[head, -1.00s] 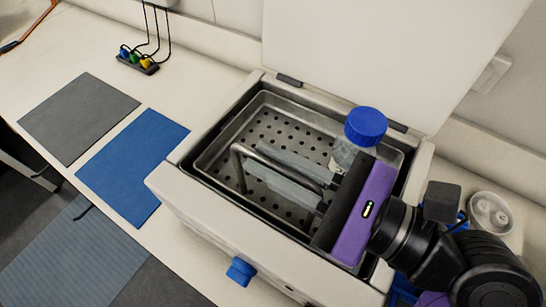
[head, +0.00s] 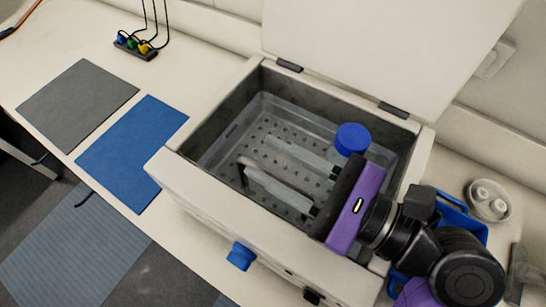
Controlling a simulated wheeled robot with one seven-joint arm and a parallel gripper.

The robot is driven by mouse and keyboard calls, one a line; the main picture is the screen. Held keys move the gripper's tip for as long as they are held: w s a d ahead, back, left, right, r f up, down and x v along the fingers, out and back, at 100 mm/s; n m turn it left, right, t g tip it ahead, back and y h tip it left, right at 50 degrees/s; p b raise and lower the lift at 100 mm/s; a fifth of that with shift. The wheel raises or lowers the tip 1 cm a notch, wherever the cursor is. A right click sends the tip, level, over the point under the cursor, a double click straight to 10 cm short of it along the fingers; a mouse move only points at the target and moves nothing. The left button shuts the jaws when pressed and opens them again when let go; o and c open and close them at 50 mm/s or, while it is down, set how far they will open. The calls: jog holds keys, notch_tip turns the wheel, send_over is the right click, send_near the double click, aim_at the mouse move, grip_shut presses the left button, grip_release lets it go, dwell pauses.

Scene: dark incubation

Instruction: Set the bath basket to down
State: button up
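The bath basket (head: 222,152) is a perforated metal tray sitting low inside the white water bath (head: 190,190), below its rim and seen through what looks like water. Its bent metal handle (head: 243,163) rises at the left-middle of the tray. My gripper (head: 257,156) reaches in from the right, its two pale fingers apart and pointing left over the tray. The handle lies beside and partly behind the lower finger; I cannot tell whether they touch. A bottle with a blue cap (head: 352,138) stands in the basket behind my gripper, its body mostly hidden.
The bath's lid (head: 385,50) stands open at the back. A blue knob (head: 241,256) is on the bath's front. A blue mat (head: 130,150) and a grey mat (head: 78,105) lie on the bench to the left. A round white dish (head: 489,201) and a blue tray are at right.

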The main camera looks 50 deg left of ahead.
jog(key=shift+s, duration=0.1)
jog(key=b+v, duration=0.1)
jog(key=v, duration=0.6)
jog(key=shift+d, duration=0.35)
dwell(0.4)
